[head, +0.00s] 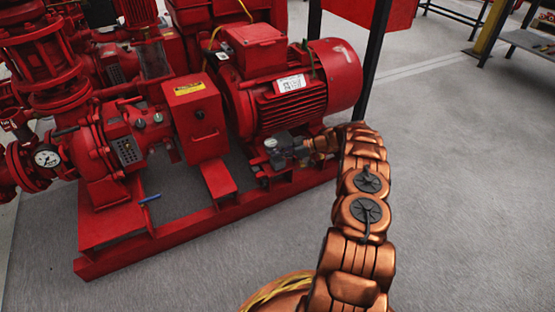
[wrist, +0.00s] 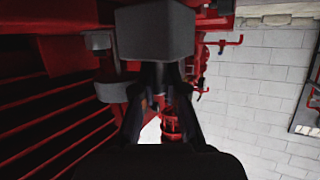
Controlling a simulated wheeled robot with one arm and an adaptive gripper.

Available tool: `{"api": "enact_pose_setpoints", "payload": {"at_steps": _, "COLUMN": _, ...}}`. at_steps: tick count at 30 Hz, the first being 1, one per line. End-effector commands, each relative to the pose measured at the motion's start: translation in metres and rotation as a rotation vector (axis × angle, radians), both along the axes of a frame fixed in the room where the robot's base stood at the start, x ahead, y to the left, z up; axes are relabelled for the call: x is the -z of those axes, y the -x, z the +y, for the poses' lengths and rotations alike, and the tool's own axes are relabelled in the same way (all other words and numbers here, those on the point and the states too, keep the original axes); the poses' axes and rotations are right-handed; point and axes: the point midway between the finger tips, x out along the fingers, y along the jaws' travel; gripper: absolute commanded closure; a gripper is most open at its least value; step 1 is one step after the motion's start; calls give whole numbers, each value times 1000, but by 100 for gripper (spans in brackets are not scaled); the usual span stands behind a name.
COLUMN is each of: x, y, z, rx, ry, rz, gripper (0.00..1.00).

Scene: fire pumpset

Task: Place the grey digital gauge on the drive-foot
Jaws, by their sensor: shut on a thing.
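The grey digital gauge (wrist: 155,32) shows in the wrist view as a dark grey block at the top centre, with a narrower stem below it. My gripper (wrist: 160,82) is shut on it, its two dark fingers on either side of the stem. In the head view my gripper (head: 287,150) is small and dark, low beside the red motor. The gauge's pale face (head: 270,143) shows at its left end. The drive-foot appears to be the red foot (head: 283,178) under the motor. I cannot tell whether the gauge touches it.
The red finned motor (head: 293,100) is directly above and behind my gripper. A red guard box (head: 197,120) and pump (head: 110,145) stand to the left on the red base frame (head: 205,222). A blue pen-like item (head: 150,198) lies there. Floor (head: 220,270) in front is clear.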

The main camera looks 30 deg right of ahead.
Motion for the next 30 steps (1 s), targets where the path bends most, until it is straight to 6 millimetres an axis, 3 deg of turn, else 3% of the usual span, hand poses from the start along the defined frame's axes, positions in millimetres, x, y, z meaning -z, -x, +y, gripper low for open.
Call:
{"api": "enact_pose_setpoints", "payload": {"at_steps": 2, "x": 7, "y": -1, "z": 0, "rx": -1, "ry": -1, "rz": -3, "gripper": 100}}
{"api": "enact_pose_setpoints", "payload": {"at_steps": 14, "x": 9, "y": -1, "z": 1, "rx": -1, "ry": -1, "rz": -3, "gripper": 100}}
{"api": "enact_pose_setpoints", "payload": {"at_steps": 15, "x": 10, "y": -1, "z": 1, "rx": -2, "ry": 0, "rz": -2, "gripper": 88}}
{"api": "enact_pose_setpoints", "payload": {"at_steps": 22, "x": 10, "y": -1, "z": 1, "rx": -2, "ry": 0, "rz": -2, "gripper": 64}}
{"api": "enact_pose_setpoints", "payload": {"at_steps": 30, "x": 10, "y": -1, "z": 0, "rx": -1, "ry": 0, "rz": -2, "gripper": 64}}
